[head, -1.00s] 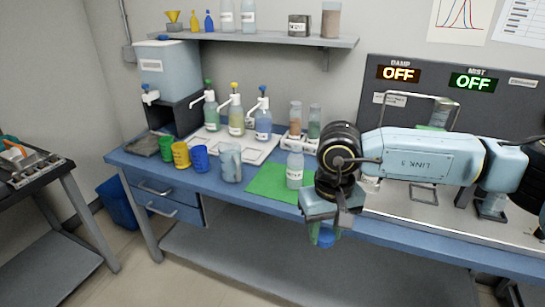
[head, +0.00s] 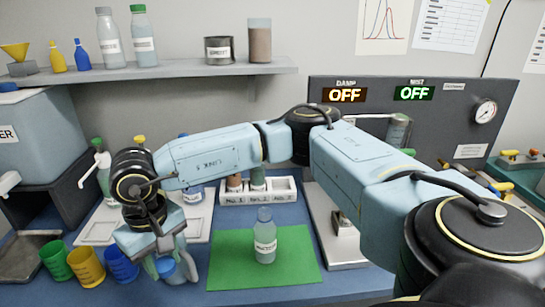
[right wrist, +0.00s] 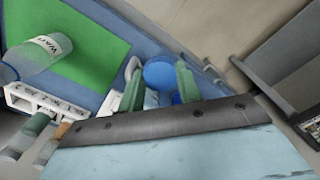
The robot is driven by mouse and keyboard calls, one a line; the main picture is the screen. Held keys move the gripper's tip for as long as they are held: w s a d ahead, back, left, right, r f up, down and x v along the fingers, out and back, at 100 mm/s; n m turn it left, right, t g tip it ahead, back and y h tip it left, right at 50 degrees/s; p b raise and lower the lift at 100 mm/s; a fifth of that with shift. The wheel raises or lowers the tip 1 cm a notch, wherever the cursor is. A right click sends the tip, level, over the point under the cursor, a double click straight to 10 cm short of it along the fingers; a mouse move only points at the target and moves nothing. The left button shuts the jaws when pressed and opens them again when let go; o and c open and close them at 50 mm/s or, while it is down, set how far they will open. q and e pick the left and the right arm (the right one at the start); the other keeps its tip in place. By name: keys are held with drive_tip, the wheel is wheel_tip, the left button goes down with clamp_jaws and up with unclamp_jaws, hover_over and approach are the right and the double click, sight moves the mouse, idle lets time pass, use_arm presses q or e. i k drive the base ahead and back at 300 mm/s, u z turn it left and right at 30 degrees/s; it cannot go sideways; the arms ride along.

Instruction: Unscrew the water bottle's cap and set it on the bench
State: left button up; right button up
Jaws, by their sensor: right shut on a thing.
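The water bottle (head: 265,244), clear with a white label, stands upright on the green mat (head: 225,270). No cap shows on its top. It also shows in the right wrist view (right wrist: 35,55). My right gripper (head: 168,262) is left of the bottle in the head view, over the front of the bench (head: 205,285). It is shut on a round blue cap (head: 166,268). In the right wrist view the cap (right wrist: 160,73) sits between the two green fingers of the right gripper (right wrist: 160,86). My left gripper is not in view.
A grey-blue jug (head: 184,265) is close behind the right gripper. Green, yellow and blue cups (head: 121,263) stand left of it. A white rack (head: 270,193) is behind the mat. A grey machine panel (head: 450,100) stands at the right.

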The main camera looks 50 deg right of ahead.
sight(265, 228)
drive_tip(key=z, duration=0.8)
drive_tip(key=i, duration=0.8)
drive_tip(key=z, duration=0.9)
